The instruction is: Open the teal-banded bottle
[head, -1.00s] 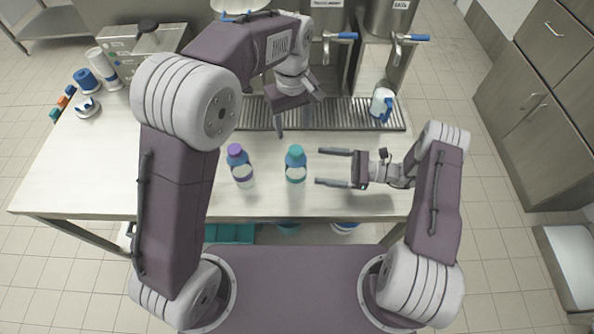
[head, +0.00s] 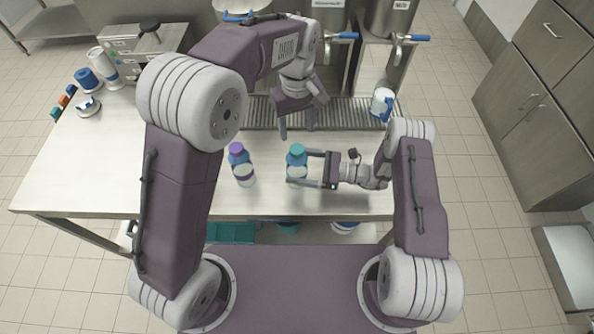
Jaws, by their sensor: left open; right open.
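My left gripper (head: 297,122) is open and empty, pointing down above the table just behind the bottle, near the drip grate. A purple-capped bottle (head: 242,165) stands upright to the left of the teal one.
Dispensers with blue-handled taps stand at the back above a drip grate (head: 353,113). A white and blue mug (head: 381,104) is at the grate's right end. Blue and white rolls (head: 88,79) and small items are at the back left.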

